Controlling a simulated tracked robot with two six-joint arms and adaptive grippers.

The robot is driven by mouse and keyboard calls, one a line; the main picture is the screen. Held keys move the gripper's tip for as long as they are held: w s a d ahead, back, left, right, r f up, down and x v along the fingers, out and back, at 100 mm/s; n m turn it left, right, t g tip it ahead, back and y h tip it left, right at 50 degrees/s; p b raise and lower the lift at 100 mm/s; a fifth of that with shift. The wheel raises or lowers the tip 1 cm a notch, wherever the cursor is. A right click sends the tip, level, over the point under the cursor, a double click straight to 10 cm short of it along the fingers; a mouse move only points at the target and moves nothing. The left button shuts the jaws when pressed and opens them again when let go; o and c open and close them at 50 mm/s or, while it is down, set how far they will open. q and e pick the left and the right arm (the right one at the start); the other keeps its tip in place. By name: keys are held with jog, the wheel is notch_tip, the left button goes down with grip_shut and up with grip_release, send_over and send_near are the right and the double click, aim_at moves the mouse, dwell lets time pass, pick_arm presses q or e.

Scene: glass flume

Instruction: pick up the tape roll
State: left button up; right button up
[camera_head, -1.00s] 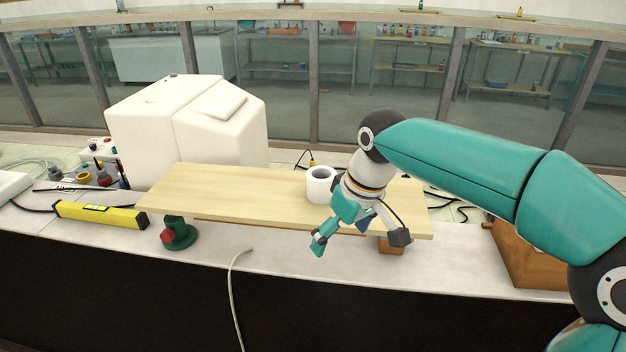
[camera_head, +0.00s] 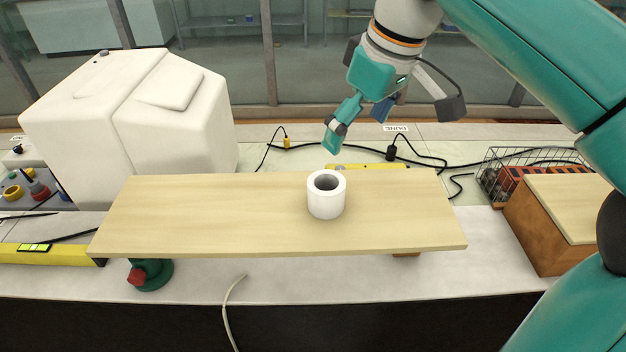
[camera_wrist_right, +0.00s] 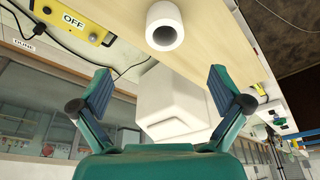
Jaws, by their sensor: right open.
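The tape roll (camera_head: 326,196) is a white cylinder with a grey hollow core. It stands upright on a light wooden board (camera_head: 200,215), right of the board's middle. In the right wrist view the roll (camera_wrist_right: 164,26) is at the top, beyond my fingertips and apart from them. My right gripper (camera_head: 350,130) is teal and hangs above and behind the roll in the head view. In the right wrist view its two fingers (camera_wrist_right: 160,90) are spread wide with nothing between them. My left gripper is not in view.
A large white tank (camera_head: 135,130) stands behind the board at left. A green support with a red knob (camera_head: 145,274) is under its left end. A wooden box (camera_head: 545,235) and a wire basket (camera_head: 500,165) are at right. Black cables (camera_head: 440,160) lie behind.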

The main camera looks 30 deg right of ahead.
aim_at(327, 182)
jog(key=b+x, duration=0.1)
jog(key=x, duration=0.9)
jog(key=shift+w+a+f, duration=0.2)
jog(key=shift+f, duration=0.05)
jog(key=shift+w+a+x, duration=0.15)
jog(key=shift+x, duration=1.35)
jog(key=shift+w+a+x, duration=0.15)
jog(key=shift+a+x, duration=0.05)
jog(key=shift+x, duration=1.3)
jog(key=shift+r, duration=0.15)
jog(key=c, duration=1.3)
